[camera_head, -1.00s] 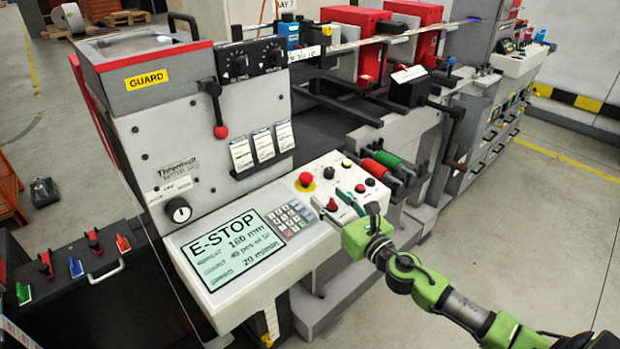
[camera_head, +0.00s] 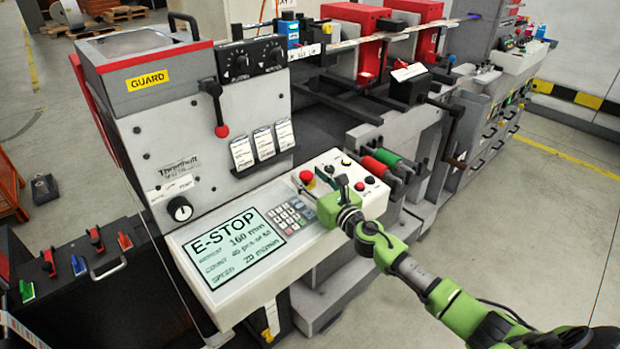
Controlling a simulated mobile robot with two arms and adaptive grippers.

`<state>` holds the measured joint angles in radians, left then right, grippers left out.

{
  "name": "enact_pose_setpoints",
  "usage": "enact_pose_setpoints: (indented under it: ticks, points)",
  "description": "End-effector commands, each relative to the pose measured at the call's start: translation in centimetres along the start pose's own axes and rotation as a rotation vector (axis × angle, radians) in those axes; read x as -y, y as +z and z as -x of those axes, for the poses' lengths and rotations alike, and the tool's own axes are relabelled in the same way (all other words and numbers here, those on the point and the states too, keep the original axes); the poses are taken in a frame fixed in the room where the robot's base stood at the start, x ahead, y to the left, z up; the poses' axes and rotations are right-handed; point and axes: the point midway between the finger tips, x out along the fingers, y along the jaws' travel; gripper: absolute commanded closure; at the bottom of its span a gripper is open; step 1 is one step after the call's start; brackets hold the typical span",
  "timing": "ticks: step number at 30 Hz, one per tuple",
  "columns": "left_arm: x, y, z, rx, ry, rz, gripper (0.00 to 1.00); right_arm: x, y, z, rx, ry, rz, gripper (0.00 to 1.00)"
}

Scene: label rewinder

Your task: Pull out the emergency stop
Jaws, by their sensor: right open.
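The emergency stop (camera_head: 307,176) is a red mushroom knob on a yellow base, on the sloped white control panel (camera_head: 235,290). The panel's screen (camera_head: 235,246) reads "E-STOP". My right gripper (camera_head: 319,185) is open over the panel, its fingers close to the knob. One finger is at the knob's lower left and the other is to its right. I cannot tell whether either finger touches it. The green gripper body covers part of the panel below and right of the knob. My left gripper is out of view.
A keypad (camera_head: 289,215) lies left of my gripper. Other buttons, including a red one (camera_head: 370,180), sit to the right. A lever with a red ball (camera_head: 221,130) hangs on the upright face.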

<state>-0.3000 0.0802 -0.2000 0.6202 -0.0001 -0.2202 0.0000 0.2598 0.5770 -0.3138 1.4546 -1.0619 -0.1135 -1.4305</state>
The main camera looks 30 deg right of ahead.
Motion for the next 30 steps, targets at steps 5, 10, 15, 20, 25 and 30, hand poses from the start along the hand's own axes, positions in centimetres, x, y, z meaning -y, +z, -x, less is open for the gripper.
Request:
enact_pose_setpoints:
  ticks: [5, 10, 15, 20, 25, 30]
  points:
    - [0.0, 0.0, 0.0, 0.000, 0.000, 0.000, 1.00, 0.0, 0.0, 0.0, 0.000, 0.000, 0.000, 0.82]
    - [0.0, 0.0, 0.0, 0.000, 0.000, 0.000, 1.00, 0.0, 0.0, 0.0, 0.000, 0.000, 0.000, 1.00]
    - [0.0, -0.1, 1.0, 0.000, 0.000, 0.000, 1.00, 0.0, 1.1, 0.1, 0.001, 0.000, 0.002, 1.00]
    - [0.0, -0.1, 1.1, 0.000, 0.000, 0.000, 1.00, 0.1, 1.4, 0.2, 0.002, -0.001, 0.000, 1.00]
    - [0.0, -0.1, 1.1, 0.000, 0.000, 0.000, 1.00, 0.1, 1.4, 0.2, 0.004, -0.001, 0.000, 0.71]
    - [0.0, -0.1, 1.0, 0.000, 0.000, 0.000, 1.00, 0.1, 1.4, 0.2, 0.003, -0.001, 0.000, 0.56]
